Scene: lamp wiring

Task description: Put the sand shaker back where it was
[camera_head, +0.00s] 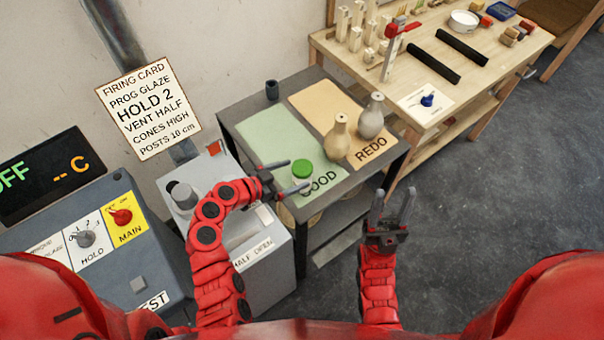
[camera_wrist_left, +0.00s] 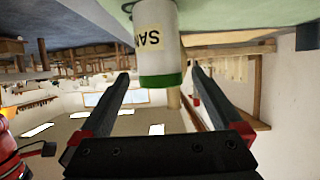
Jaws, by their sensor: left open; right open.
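The sand shaker (camera_head: 303,169) shows as a green lid on the green GOOD mat (camera_head: 265,137), near its front edge. In the left wrist view, which is upside down, the shaker (camera_wrist_left: 160,50) is a white cylinder with a partly hidden "SAN" label and a green band; it appears upright on the mat. My left gripper (camera_head: 298,176) is open, with its fingers (camera_wrist_left: 161,72) pointing at the shaker from the left. The shaker lies in line with the gap; I cannot tell how far between the fingers it is. My right gripper (camera_head: 393,206) is open and empty over the floor.
Two vases, beige (camera_head: 337,138) and grey (camera_head: 371,117), stand on the REDO mat (camera_head: 308,101) close right of the shaker. A small dark cup (camera_head: 272,90) stands at the back corner. A wooden workbench (camera_head: 450,95) is at the right, the grey kiln controls (camera_head: 100,262) at the left.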

